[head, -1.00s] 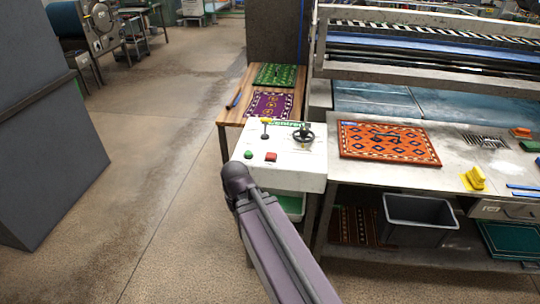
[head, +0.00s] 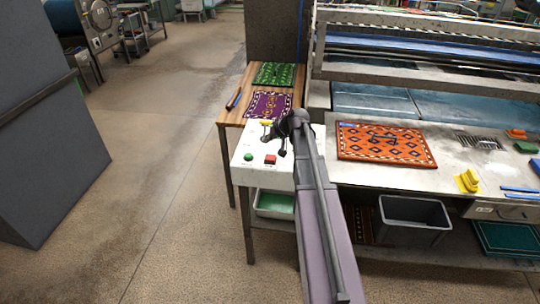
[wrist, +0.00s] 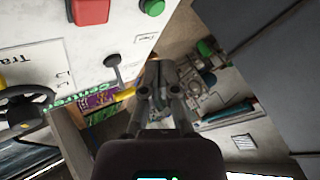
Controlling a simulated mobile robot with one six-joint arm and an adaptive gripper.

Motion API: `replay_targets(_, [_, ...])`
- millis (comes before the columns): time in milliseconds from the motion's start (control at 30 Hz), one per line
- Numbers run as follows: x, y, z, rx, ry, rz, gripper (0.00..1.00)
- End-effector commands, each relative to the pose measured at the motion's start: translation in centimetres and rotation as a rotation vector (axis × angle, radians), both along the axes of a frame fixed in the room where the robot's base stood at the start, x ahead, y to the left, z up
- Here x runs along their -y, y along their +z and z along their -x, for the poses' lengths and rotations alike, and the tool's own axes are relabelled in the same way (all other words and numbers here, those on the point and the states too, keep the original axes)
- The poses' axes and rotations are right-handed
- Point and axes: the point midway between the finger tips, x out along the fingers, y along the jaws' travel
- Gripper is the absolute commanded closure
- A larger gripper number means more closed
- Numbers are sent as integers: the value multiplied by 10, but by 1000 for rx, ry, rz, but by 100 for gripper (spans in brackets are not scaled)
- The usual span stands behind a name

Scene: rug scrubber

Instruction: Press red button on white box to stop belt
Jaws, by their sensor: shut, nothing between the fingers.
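The white box (head: 240,172) stands at the left end of the metal bench. Its red button (head: 270,159) is on the top face near the front, right of a green button (head: 248,156). In the wrist view the red button (wrist: 90,10) is cut by the top edge, beside the green button (wrist: 152,7). My gripper (wrist: 154,68) is shut and empty, past the yellow-tipped lever (wrist: 124,94) in that view and apart from the red button. In the head view my dark wrist is over the box's back right, hiding the handwheel, which the wrist view shows (wrist: 25,106).
The yellow lever tip (head: 266,123) stands close to my wrist. A purple rug (head: 268,105) lies on the wooden table behind. The floor at left is open.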

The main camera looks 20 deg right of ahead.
Motion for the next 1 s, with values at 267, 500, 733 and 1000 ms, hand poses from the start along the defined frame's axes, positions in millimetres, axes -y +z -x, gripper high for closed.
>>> replay_targets(267, [26,11,-13,51,-30,-22,100])
replay_targets(500, [25,10,-13,51,-29,-22,100])
replay_targets(733, [24,7,-13,50,-28,-22,100])
replay_targets(1000, [24,-8,-13,50,-28,-22,100])
